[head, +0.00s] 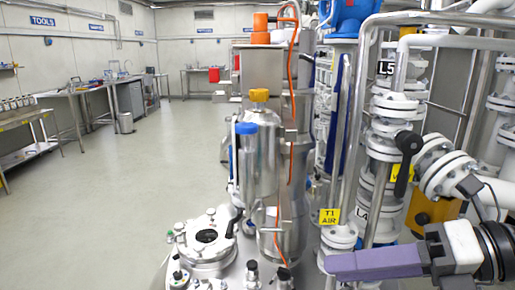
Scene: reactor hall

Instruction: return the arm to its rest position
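My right gripper (338,264) reaches in from the lower right corner, its purple-grey fingers pointing left. I see it side-on, so the gap between the fingers does not show. Nothing shows held in it. It is in front of the white flanged pipes, just below the yellow "T1 AIR" tag (329,216); I cannot tell whether it touches anything. My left gripper is out of view.
A steel vessel lid (204,245) with several fittings is at the lower middle. Steel cylinders (262,150) and pipes (388,130) crowd the middle and right. The floor (100,200) at left is clear, with benches (22,118) along the far left.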

